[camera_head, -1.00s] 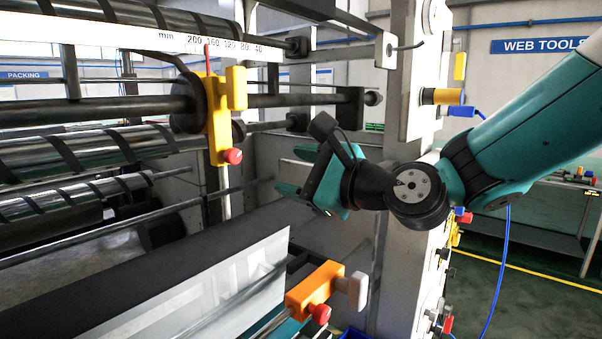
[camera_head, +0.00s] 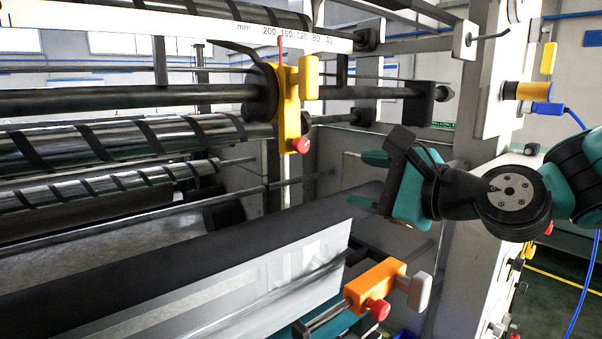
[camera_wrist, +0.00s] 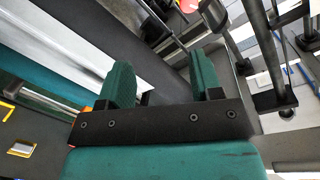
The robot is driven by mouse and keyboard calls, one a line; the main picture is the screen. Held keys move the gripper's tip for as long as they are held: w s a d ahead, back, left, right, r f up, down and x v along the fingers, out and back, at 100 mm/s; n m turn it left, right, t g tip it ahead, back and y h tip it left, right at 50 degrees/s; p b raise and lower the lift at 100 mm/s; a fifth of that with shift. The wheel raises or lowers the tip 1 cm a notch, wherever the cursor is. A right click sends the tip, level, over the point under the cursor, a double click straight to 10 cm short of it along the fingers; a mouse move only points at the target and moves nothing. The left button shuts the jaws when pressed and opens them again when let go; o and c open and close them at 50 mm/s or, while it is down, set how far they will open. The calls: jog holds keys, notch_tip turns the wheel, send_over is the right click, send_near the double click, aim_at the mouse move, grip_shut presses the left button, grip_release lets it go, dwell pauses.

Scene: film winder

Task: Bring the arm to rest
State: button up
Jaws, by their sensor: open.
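My gripper (camera_head: 368,179) is at the right of the head view, in front of the winder's side frame. Its two teal fingers point left toward the rollers and stand apart with nothing between them. In the wrist view the open fingers (camera_wrist: 162,85) show either side of an empty gap. My teal arm bends in from the right edge, with its black wrist joint behind the gripper.
A yellow clamp with a red knob (camera_head: 289,105) sits on the shaft under the mm scale (camera_head: 210,38). An orange block with a red knob (camera_head: 377,285) is below my gripper. Rollers (camera_head: 130,145) fill the left. A blue cable (camera_head: 588,260) hangs at right.

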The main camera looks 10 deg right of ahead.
jog(key=s+a+f+n+g+h+b, duration=0.2)
jog(key=s+f+n+g+h+b, duration=0.3)
jog(key=s+f+n+g, duration=0.8)
jog(key=s+f+n+b, duration=0.3)
jog(key=s+f+n, duration=0.3)
jog(key=f+n, duration=0.3)
jog(key=shift+s+n+b, duration=0.15)
jog(key=shift+n+b, duration=0.2)
jog(key=shift+n, duration=0.45)
jog(key=shift+g, duration=0.3)
